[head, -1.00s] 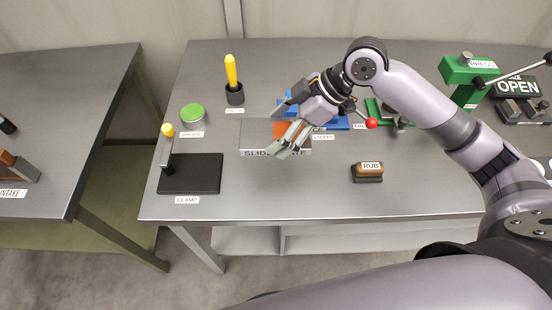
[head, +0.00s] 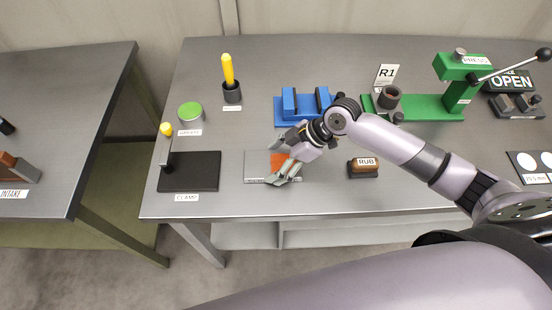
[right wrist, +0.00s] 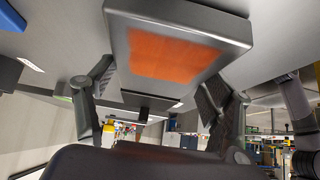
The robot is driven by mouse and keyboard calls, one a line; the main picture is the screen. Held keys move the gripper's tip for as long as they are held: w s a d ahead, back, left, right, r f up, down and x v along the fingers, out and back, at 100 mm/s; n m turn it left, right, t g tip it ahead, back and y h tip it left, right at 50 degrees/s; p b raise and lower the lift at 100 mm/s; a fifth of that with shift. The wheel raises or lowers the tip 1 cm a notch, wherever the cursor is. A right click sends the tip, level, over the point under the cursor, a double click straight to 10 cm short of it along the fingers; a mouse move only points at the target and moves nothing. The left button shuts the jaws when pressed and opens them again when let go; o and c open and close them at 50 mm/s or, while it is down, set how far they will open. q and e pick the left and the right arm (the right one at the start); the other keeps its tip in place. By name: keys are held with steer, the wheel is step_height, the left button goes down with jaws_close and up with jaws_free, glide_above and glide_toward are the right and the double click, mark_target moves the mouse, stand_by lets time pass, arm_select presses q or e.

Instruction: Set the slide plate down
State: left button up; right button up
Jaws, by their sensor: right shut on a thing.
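The slide plate (head: 256,164) is a flat grey plate with an orange patch on its face, in the head view near the middle of the workbench. My right gripper (head: 284,168) is shut on it, with its fingers covering the plate's right part. In the right wrist view the plate (right wrist: 118,45) fills the top middle, with the orange patch facing the camera and a finger on each side. I cannot tell whether its underside touches the bench. My left gripper is not in view.
The black clamp pad (head: 203,171) lies to the left and the RUB block (head: 364,170) to the right. A blue fixture (head: 291,118) and a green press (head: 455,90) stand behind. A green-lidded tin (head: 190,112) is at back left. The bench front (head: 300,203) is clear.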

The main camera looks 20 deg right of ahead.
steer(key=o, duration=1.4)
steer(key=shift+f, duration=0.1)
steer(key=shift+r, duration=0.25)
steer(key=shift+s+d+r, duration=0.1)
steer(key=shift+d+r, duration=0.15)
steer(key=shift+d, duration=0.05)
steer(key=shift+b+v, duration=1.05)
steer(key=shift+v, duration=4.5)
steer(key=shift+s, duration=0.1)
